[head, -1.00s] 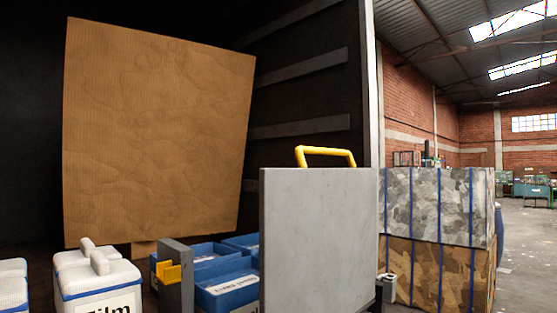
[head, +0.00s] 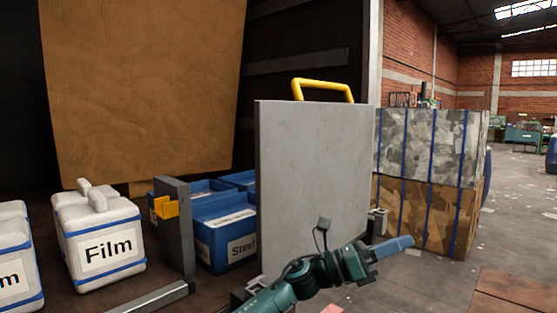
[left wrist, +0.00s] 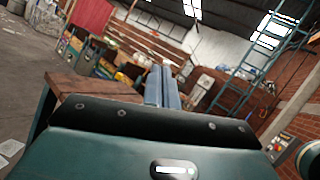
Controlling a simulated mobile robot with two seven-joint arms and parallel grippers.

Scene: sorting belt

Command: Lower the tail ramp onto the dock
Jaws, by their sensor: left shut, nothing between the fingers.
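The tail ramp, a flat grey panel (head: 310,180), stands upright at the edge of the dark load space. A yellow handle (head: 322,88) is fixed along its top edge. My left gripper (head: 408,243) is low in front of the ramp's lower right side, pointing right, its blue fingers together and empty. The handle is well above it, and I cannot tell how far the gripper is from the panel. The fingers also show closed in the left wrist view (left wrist: 162,88). The dock surface behind the ramp is hidden. My right gripper is not in view.
A grey post with a yellow catch (head: 165,207) stands left of the ramp. White Film sacks (head: 105,245) and blue bins (head: 222,235) sit in the load space, with a large cardboard sheet (head: 140,90) behind. Strapped bales (head: 420,150) stand right; open floor lies beyond.

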